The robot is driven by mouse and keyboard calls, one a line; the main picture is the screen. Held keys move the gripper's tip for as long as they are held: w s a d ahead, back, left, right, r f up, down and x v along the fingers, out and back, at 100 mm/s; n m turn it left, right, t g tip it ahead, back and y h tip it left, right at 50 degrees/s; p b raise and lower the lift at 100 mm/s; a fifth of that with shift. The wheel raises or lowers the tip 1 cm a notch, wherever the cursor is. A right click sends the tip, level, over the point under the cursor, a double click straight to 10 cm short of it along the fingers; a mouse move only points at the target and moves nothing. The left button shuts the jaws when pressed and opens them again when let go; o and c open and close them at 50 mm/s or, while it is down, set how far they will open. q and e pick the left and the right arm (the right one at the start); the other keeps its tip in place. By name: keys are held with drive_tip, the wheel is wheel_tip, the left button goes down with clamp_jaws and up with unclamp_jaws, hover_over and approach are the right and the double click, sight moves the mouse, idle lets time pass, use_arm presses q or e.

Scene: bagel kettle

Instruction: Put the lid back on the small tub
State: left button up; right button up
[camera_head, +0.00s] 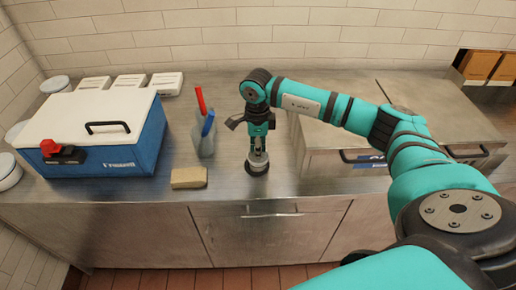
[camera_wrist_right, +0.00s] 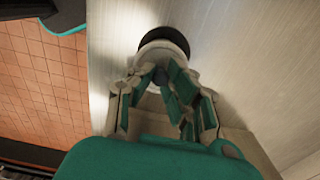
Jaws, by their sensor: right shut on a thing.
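My right gripper (camera_head: 258,150) points down near the front of the steel counter. Its fingers are closed around a small dark knob, seen in the right wrist view (camera_wrist_right: 159,76). The knob belongs to a pale grey round lid (camera_wrist_right: 150,58). Below the lid is the small round tub (camera_head: 257,171), grey with a darker lower part in the head view. The lid and tub nearly line up, and I cannot tell whether they touch. The fingers hide part of the lid. My left gripper is out of view.
A tan block (camera_head: 189,177) and a clear holder (camera_head: 204,143) with red and blue handles stand to the left. A blue cooler (camera_head: 110,150) is farther left. A steel lidded unit (camera_head: 335,160) stands to the right. The counter's front edge is close to the tub.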

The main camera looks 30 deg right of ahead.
drive_tip(key=o, duration=1.3)
drive_tip(key=shift+c, duration=0.2)
drive_tip(key=shift+r, duration=0.1)
drive_tip(key=shift+r+p, duration=2)
drive_tip(key=shift+r, duration=1.45)
clamp_jaws()
drive_tip(key=shift+f, duration=0.2)
